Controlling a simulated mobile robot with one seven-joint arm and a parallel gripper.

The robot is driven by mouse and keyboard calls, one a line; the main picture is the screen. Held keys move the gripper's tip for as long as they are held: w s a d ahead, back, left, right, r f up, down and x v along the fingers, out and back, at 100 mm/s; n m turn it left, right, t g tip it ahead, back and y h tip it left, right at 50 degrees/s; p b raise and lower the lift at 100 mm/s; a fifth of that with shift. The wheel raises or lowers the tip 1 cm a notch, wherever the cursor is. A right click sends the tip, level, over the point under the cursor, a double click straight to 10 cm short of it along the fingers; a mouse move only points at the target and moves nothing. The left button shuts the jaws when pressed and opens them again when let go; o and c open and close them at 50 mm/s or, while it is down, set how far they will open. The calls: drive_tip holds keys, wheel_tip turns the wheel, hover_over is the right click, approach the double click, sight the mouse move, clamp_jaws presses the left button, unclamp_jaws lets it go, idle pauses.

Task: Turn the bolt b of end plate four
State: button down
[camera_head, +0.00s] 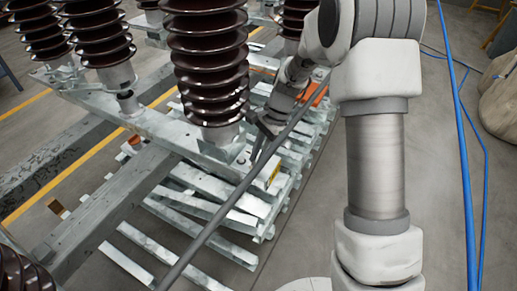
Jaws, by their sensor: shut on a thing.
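My gripper (263,136) is small in the picture, at the foot of the middle brown insulator, beside the right end of the steel beam. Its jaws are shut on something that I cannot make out. A galvanised end plate (228,150) sits under that insulator, just left of my gripper. I cannot make out bolt b or any bolt label at this size. The plate's right side is partly hidden by my gripper and a long grey rod.
The grey rod (206,232) runs slantwise past my gripper from lower left to upper right. More insulators (95,28) stand behind. Galvanised beams (187,205) are stacked below. Blue hoses (464,140) hang at the right. Bare floor (305,225) shows between stack and my arm.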

drive_tip(key=shift+w+a+n+g+h+p, duration=0.1)
drive_tip(key=shift+n+g+h+p, duration=0.2)
drive_tip(key=shift+n+p, duration=0.5)
drive_tip(key=shift+a+n+g+h+p, duration=0.1)
drive_tip(key=shift+n+g+p, duration=0.3)
drive_tip(key=shift+n, duration=0.7)
drive_tip(key=c, duration=0.7)
unclamp_jaws()
drive_tip(key=shift+d, duration=0.1)
